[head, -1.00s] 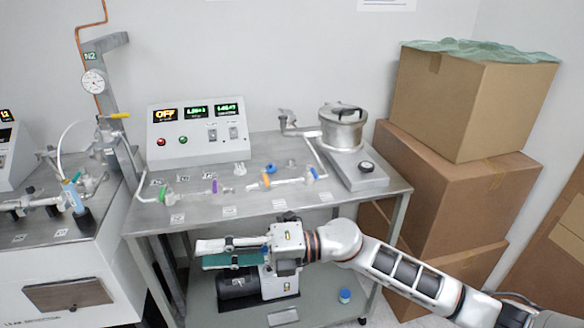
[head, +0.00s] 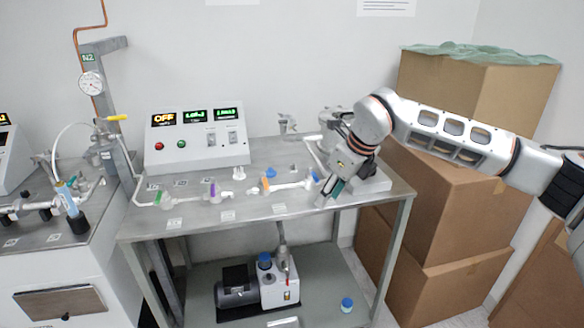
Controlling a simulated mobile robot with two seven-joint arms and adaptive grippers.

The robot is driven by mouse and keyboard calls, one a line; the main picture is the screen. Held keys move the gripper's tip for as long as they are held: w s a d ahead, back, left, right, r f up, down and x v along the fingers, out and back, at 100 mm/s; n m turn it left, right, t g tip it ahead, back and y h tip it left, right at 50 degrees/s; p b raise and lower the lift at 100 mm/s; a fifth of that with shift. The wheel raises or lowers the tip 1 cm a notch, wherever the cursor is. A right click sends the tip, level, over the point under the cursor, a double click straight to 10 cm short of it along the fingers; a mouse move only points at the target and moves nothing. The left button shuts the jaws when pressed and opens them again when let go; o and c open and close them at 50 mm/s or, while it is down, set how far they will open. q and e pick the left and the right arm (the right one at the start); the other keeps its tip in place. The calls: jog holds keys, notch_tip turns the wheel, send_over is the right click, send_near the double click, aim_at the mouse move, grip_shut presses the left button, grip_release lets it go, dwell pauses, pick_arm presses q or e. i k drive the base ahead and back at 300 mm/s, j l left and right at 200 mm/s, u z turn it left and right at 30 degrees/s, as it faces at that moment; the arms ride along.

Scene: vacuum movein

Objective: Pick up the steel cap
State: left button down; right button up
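I cannot pick out a separate steel cap for certain. The round steel vessel (head: 329,121) stands at the back right of the steel bench (head: 245,212). My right arm hides most of it, including nearly all of its top. My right gripper (head: 328,196) points down and to the left over the front right of the bench, near the right end of the glass tubing. My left gripper is out of view.
Glass tubing with coloured clips (head: 188,195) lies across the bench. A control box (head: 197,136) stands at the back. A pump (head: 257,281) and a small blue-capped jar (head: 346,304) are on the lower shelf. Cardboard boxes (head: 440,205) are stacked at right.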

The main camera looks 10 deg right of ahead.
aim_at(291, 169)
jog(key=i, duration=0.95)
